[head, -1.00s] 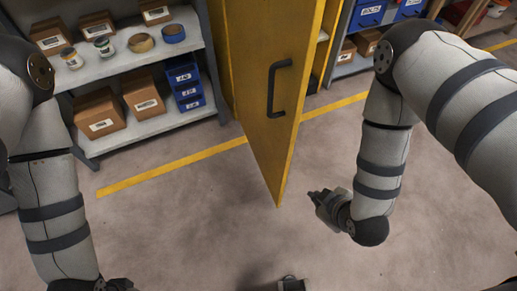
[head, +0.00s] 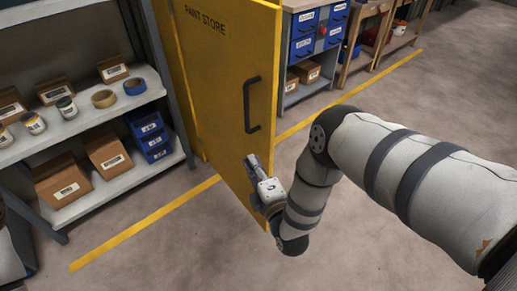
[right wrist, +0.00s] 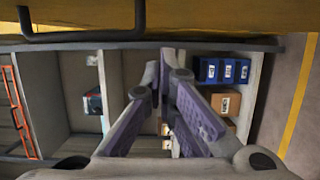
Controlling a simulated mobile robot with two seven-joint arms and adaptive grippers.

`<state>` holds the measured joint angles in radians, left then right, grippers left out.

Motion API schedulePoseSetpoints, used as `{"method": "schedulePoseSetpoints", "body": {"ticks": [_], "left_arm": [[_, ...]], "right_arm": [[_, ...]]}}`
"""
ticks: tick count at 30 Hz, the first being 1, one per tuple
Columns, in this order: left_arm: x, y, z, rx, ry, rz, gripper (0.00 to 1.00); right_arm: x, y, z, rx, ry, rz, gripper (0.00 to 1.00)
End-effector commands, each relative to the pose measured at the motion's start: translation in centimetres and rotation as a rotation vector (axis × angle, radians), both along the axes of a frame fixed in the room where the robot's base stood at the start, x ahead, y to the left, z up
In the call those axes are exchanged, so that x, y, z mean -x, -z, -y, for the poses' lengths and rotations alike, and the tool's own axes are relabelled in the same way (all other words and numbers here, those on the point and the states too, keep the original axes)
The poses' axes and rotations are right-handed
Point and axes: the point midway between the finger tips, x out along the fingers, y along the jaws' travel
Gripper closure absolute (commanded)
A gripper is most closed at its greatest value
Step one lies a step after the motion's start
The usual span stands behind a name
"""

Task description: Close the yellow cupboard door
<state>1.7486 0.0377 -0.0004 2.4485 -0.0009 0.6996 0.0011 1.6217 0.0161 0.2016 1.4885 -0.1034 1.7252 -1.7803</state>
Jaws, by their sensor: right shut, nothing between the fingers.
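The yellow cupboard door (head: 215,95), marked PAINT STORE, stands open, jutting out toward me. Its dark handle (head: 252,105) is on the face toward me, near the free edge. My right gripper (head: 252,163) is shut and empty, in front of this face, below the handle. I cannot tell whether it touches the door. In the right wrist view the shut fingers (right wrist: 164,66) show in the middle, with the yellow door (right wrist: 215,17) and the handle (right wrist: 80,38) along the top. The cupboard's inside is hidden behind the door. My left gripper is out of view.
A grey shelf (head: 140,178) with cardboard boxes, tins, tape rolls and blue bins (head: 150,136) stands left of the door. Blue drawers (head: 303,35) and a bench (head: 358,45) stand behind it. A yellow line (head: 150,221) marks the floor. The floor at right is clear.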

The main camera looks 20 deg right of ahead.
Motion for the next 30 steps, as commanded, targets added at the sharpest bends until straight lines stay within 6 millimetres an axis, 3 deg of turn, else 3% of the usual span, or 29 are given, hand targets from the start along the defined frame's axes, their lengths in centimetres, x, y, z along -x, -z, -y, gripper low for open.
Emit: {"method": "schedulePoseSetpoints", "body": {"ticks": [6,13,30], "left_arm": [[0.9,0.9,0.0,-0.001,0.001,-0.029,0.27],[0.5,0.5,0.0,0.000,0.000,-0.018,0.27],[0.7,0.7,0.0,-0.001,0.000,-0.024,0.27]], "right_arm": [[-4.3,0.4,0.2,0.000,0.003,-0.004,1.00],[-5.1,0.1,3.3,-0.001,0.002,-0.003,1.00],[-5.2,0.2,4.3,-0.001,-0.013,-0.005,1.00]]}}
